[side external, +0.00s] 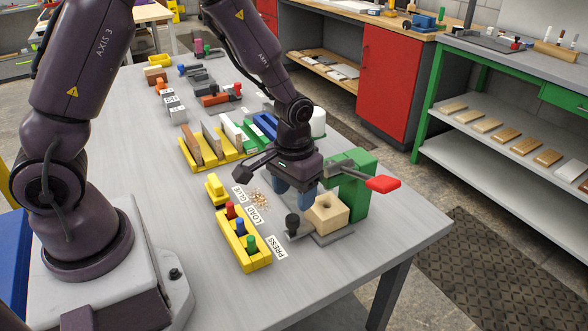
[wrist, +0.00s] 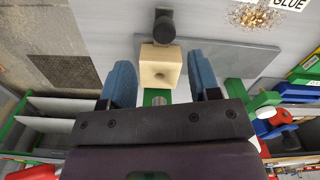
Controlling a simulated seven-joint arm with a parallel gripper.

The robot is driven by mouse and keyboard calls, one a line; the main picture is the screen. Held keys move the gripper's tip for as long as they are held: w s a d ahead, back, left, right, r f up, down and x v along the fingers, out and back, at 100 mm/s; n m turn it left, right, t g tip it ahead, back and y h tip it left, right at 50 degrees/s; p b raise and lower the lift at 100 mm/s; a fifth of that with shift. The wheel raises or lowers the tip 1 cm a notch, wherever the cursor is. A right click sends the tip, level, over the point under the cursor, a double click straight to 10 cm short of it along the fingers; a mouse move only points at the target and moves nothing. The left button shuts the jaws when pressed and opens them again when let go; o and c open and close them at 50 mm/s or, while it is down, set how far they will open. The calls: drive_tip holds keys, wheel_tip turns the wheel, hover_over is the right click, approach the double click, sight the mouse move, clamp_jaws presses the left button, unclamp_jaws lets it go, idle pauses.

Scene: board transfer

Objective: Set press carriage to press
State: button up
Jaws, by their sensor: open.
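A pale wooden block with a round hole (side external: 327,213) sits on a grey base plate (side external: 333,240) in front of the green press (side external: 352,185), which has a red-tipped lever (side external: 382,184). A black knob (side external: 292,221) stands at the plate's left side, beside the block. I cannot tell which part is the carriage. My gripper (side external: 293,190) points down with blue fingers, close to the block. In the wrist view, the block (wrist: 160,66) shows between the two spread fingers, with the knob (wrist: 163,28) beyond it. Contact with the block cannot be told.
A yellow holder (side external: 245,252) with red, blue and green pegs stands left of the knob, beside GLUE, LOAD and PRESS labels (side external: 280,247). Crumbs (side external: 258,199) lie behind. A yellow rack (side external: 200,162) with boards stands further back. The front table area is clear.

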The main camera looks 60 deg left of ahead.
wheel_tip(320, 180, up, 6)
drive_tip(key=shift+f, duration=0.1)
idle(0.4)
drive_tip(key=s+r+m+t, duration=0.3)
drive_tip(key=s+r+t, duration=0.2)
drive_tip(key=s+r, duration=1)
wheel_tip(320, 180, up, 2)
drive_tip(key=shift+a+r+t, duration=0.25)
drive_tip(key=shift+t, duration=0.05)
